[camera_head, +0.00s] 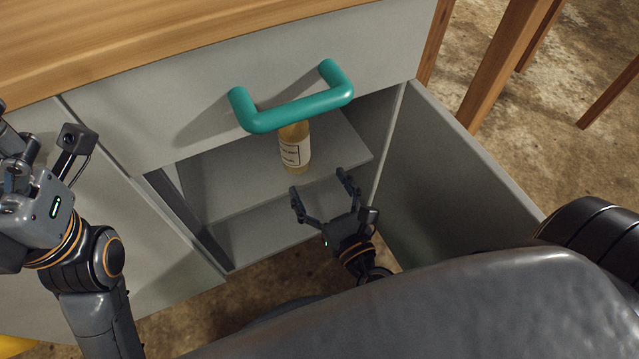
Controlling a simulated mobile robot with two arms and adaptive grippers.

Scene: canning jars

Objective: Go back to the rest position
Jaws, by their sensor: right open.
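My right gripper (322,192) is open and empty, in front of the open cabinet, a little short of the shelf. A bottle (294,150) with pale yellowish contents and a white label stands upright on the upper shelf (232,178). Its top is hidden behind the teal drawer handle. My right fingers are apart from the bottle, below and to the right of it. My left gripper (38,140) is at the left edge, in front of the grey cabinet front, partly cut off by the frame. Its finger spread cannot be judged clearly.
The cabinet door (450,165) stands open to the right of my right gripper. The teal handle (300,112) sticks out from the drawer above the opening. A wooden worktop (120,40) lies above. Wooden legs (503,65) stand on the floor at the upper right.

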